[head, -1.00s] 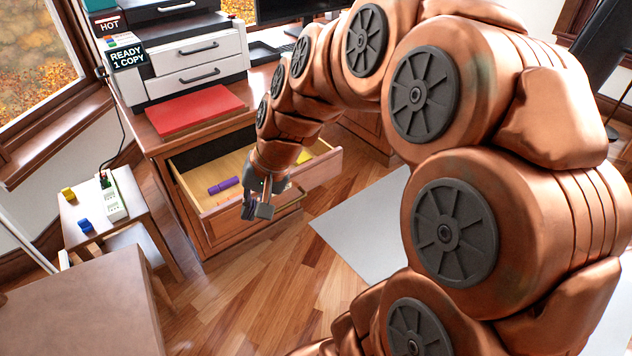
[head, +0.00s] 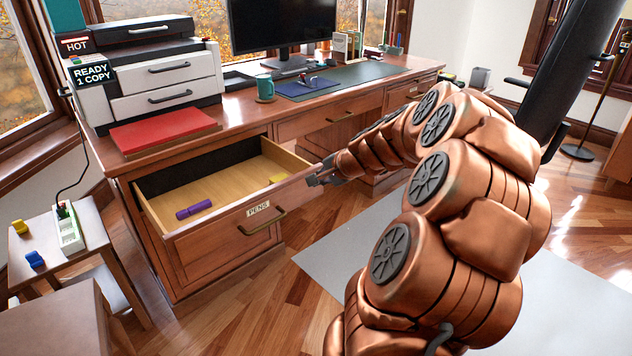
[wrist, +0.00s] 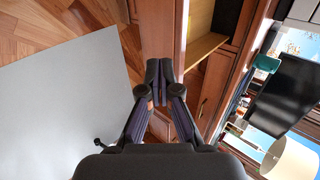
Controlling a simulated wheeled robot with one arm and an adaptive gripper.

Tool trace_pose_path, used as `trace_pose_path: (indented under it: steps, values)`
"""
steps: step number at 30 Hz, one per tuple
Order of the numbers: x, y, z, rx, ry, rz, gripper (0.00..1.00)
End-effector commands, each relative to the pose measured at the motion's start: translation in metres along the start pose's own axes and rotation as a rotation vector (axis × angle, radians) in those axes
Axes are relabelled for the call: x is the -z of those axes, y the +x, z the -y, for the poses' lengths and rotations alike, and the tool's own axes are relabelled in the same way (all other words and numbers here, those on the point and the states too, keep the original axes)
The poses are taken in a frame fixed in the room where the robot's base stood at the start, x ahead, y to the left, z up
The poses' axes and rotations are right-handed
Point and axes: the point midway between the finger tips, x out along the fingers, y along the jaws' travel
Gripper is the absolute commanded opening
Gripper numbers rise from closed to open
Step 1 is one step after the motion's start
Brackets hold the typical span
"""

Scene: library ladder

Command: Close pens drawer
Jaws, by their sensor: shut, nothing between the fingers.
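The pens drawer (head: 230,225) is pulled out of the wooden desk, its front bearing a "PENS" label and a dark handle (head: 262,222).
The desk top holds a printer (head: 160,75), a red folder (head: 163,129), a mug (head: 265,87) and a monitor. A small side table (head: 85,235) stands at the left. A grey mat (head: 345,245) covers the floor in front of the desk.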

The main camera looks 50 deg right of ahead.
Motion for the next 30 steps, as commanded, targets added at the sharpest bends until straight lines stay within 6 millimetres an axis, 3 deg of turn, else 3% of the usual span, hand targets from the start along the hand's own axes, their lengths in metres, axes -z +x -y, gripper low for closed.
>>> trace_pose_path:
  steps: [13, 21, 30]
  values:
    - [-0.003, 0.082, -0.002, -0.004, -0.003, 0.006, 0.00]
    - [-0.001, 0.101, 0.022, -0.002, -0.003, 0.002, 0.00]
    - [-0.002, 0.105, 0.027, -0.002, -0.003, 0.004, 0.00]
